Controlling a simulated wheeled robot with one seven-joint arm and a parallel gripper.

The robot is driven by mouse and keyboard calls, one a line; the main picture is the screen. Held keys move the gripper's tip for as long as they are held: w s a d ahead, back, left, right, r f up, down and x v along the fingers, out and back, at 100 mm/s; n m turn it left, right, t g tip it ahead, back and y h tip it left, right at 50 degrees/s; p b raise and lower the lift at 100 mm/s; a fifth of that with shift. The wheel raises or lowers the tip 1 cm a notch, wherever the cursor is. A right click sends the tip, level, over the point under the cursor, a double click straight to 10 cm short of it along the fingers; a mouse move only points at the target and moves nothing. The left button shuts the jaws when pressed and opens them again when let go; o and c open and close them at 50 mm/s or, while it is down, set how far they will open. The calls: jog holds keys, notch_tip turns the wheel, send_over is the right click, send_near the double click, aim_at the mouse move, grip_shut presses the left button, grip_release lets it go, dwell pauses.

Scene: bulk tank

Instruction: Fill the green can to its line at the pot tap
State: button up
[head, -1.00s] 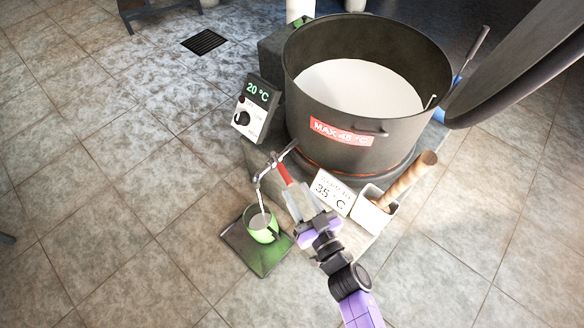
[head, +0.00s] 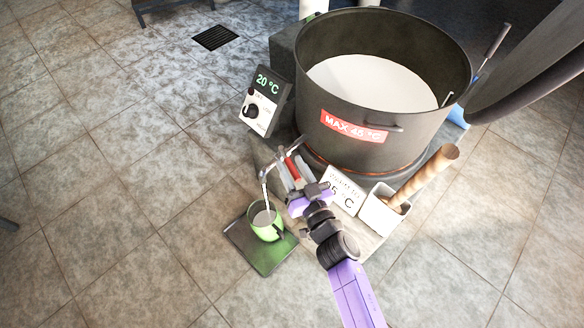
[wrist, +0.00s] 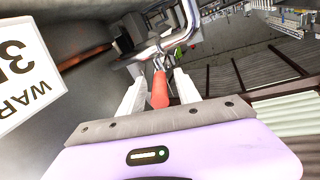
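The green can (head: 266,232) stands upright on a dark tray (head: 250,252) under the tap (head: 272,163). A thin pale stream runs from the spout into the can, and pale liquid shows inside. The fill line cannot be made out. The tap's red lever (head: 292,167) sits at the foot of the pot (head: 345,110). My gripper (head: 291,175) is at the lever with fingers apart. In the wrist view the red lever (wrist: 160,90) lies between the two fingers, with a gap on each side. The can is not seen in the wrist view.
A heater control (head: 263,101) reading 20 °C stands left of the pot. A 35 °C sign (head: 342,188) and a white holder (head: 382,212) with a wooden handle stand close right of my gripper. The pot's label says MAX 45 °C. Floor at left is clear.

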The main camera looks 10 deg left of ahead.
jog(key=shift+c, duration=0.4)
grip_shut()
dwell(0.9)
